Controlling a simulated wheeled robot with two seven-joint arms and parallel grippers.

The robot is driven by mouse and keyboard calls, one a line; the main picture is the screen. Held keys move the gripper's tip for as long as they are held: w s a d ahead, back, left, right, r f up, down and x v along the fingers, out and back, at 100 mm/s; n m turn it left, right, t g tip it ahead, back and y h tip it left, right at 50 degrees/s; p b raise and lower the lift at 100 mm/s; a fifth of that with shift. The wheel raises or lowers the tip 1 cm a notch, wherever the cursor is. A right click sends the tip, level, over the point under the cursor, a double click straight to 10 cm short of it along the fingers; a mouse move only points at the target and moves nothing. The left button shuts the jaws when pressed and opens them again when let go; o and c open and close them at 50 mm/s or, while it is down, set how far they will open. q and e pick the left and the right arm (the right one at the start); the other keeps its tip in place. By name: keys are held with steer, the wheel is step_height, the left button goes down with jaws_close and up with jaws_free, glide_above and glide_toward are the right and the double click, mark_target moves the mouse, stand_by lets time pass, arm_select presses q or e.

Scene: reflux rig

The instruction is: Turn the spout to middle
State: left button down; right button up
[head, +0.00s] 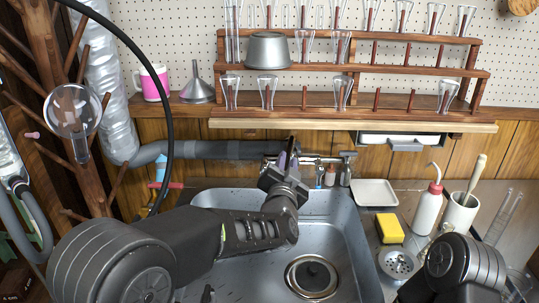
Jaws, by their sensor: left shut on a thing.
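The metal faucet (345,158) stands behind the back rim of the steel sink (340,215). Its spout (312,158) runs left from the faucet body, roughly along the back wall. My left gripper (288,160) reaches over the sink from the left and is shut on the spout near its left end. The gripper and wrist hide the spout's tip, so its exact direction is hard to see. The round drain (312,276) is at the sink's front right. My right arm shows at the bottom right, with its gripper out of view.
Right of the sink are a white tray (375,193), a yellow sponge (390,229), a wash bottle (427,210) and a white cup (459,214) with a brush. A wooden rack (400,72) of glassware hangs above. A grey pipe (215,150) runs behind.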

arm_select(q)
steer(key=d+y+p, duration=0.1)
steer(key=d+n+y+p, duration=0.1)
steer(key=shift+s+f+n+y+p, duration=0.1)
steer(key=shift+s+n+y+p, duration=0.05)
steer(key=shift+n+y+p, duration=0.2)
arm_select(e)
step_height(320, 180, up, 4)
steer(key=shift+f, duration=0.1)
arm_select(q)
steer(key=c, duration=1.4)
jaws_free()
steer(key=shift+o, duration=0.2)
steer(key=s, duration=0.7)
steer(key=shift+s, duration=0.35)
arm_select(e)
steer(key=shift+f, duration=0.15)
